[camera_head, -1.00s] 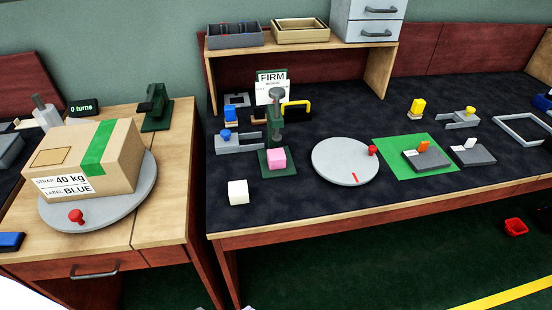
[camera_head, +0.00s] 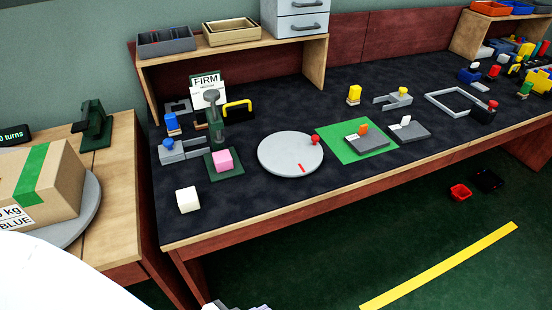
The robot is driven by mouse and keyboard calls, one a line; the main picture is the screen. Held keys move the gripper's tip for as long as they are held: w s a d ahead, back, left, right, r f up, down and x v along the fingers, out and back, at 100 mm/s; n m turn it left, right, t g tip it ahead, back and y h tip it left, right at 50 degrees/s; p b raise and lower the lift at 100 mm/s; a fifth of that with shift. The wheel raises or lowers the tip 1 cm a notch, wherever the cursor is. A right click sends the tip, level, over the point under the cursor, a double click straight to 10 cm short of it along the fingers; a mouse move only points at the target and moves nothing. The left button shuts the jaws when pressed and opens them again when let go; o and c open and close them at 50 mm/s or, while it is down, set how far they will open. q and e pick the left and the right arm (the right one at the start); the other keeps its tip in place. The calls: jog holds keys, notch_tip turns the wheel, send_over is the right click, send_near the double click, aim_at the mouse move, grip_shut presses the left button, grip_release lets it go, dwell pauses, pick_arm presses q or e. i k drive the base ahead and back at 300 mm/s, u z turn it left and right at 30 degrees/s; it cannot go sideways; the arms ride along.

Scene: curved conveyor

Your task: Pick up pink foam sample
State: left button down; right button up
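The pink foam sample (camera_head: 223,160) is a small pink block. It sits on the dark green base (camera_head: 234,171) of an upright press (camera_head: 213,113) with a grey round head, on the dark bench top. A white card reading FIRM (camera_head: 207,84) stands behind the press. A white cube (camera_head: 188,200) lies in front and to the left of the pink block, apart from it. A grey gripper part shows at the bottom edge, but its fingers are not visible. Neither gripper can be made out.
A grey turntable (camera_head: 290,154) with a red knob lies right of the press. A green mat (camera_head: 342,145) bears a grey block. A grey clamp (camera_head: 179,150) is left of the press. The wooden side table (camera_head: 119,212) holds a carton (camera_head: 47,178). The bench front is clear.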

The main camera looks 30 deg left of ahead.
aim_at(223, 160)
jog(key=z, duration=0.8)
jog(key=i, duration=0.8)
jog(key=u, duration=3.5)
